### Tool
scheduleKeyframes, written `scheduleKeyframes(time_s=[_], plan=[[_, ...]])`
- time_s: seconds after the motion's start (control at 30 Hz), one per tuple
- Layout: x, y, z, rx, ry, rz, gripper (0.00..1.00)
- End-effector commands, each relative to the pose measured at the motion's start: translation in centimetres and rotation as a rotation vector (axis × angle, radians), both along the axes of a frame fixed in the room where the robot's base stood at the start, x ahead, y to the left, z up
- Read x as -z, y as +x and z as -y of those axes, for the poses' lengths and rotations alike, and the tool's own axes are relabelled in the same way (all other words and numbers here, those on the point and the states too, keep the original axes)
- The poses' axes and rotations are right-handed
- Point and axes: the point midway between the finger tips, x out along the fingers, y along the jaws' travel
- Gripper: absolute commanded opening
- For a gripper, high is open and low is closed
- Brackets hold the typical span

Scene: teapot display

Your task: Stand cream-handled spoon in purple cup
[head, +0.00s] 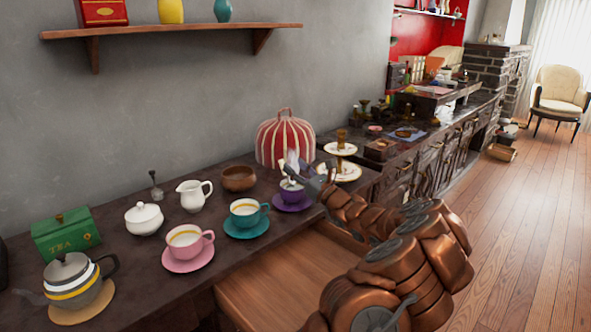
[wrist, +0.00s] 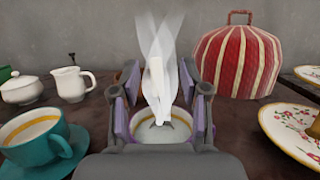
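The purple cup (head: 291,191) stands on a purple saucer (head: 293,204) near the striped cozy. The spoon's cream handle (wrist: 156,82) rises nearly upright from the cup in the wrist view, with a grey lower part at the liquid. Pale see-through streaks surround the handle and blur its outline. In the head view the handle shows as a pale shape (head: 292,162) above the cup. My gripper (wrist: 161,108) is open, its fingers spread either side of the spoon, just above the cup. The fingers look apart from the handle. The gripper hides part of the cup.
A teal cup (head: 245,212) and pink cup (head: 185,240) stand left of it. A striped cozy (head: 286,140) is behind, and a tiered stand (head: 340,150) is close on the right. A wooden drawer (head: 275,290) is open below the counter.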

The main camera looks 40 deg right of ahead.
Motion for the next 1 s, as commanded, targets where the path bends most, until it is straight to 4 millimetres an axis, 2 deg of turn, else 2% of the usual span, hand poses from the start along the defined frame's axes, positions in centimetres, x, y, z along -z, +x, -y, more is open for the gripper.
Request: scheduleKeyframes(time_s=[0.37,1.0], plan=[[0.2,-0.6,0.1,0.002,0.002,0.0,0.46],[2.6,-9.3,-0.1,0.004,0.001,0.0,0.46]])
